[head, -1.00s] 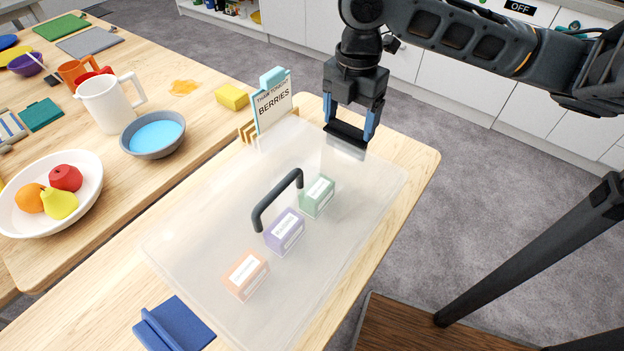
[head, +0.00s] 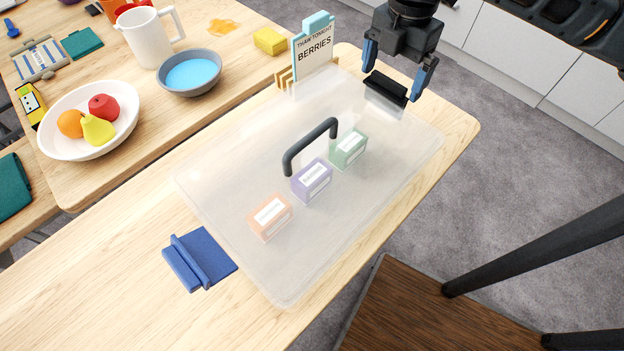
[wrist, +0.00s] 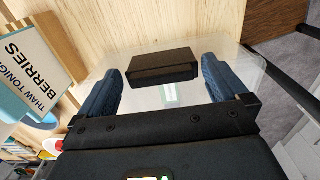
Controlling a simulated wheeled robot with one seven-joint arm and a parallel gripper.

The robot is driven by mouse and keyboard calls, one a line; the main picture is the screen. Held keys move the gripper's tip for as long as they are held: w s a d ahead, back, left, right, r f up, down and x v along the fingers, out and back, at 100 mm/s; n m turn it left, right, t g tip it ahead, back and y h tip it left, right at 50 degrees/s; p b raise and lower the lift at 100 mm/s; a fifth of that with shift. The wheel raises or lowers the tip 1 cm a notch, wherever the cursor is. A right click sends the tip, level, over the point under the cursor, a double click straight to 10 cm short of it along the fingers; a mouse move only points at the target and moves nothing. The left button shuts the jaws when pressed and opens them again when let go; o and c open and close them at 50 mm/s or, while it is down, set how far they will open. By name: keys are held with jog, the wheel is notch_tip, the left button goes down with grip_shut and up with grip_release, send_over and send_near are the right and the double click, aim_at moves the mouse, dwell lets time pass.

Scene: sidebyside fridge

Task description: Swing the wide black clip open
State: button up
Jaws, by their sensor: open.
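The wide black clip (head: 386,90) sits at the far right end of the clear lid (head: 245,235). It also shows in the wrist view (wrist: 162,69) as a dark block over the lid's edge. My gripper (head: 394,74) is open above the clip, its blue fingers apart. In the wrist view, the fingers (wrist: 162,82) stand to the left and right of the clip. I cannot tell whether they touch it. The lid has a dark handle (head: 310,146). A wide blue clip (head: 200,258) lies at the lid's opposite end, spread outward on the table.
Orange, purple (head: 312,180) and green boxes show through the lid. A berries sign (head: 313,50) stands in a wooden holder by the lid's far left corner. A fruit bowl (head: 88,118) and a blue-filled bowl (head: 190,74) are left. Bare wood (head: 90,285) lies front left.

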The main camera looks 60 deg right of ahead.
jog(key=shift+r+p, duration=2.55)
jog(key=shift+p, duration=1)
jog(key=shift+r, duration=0.9)
jog(key=shift+d, duration=0.1)
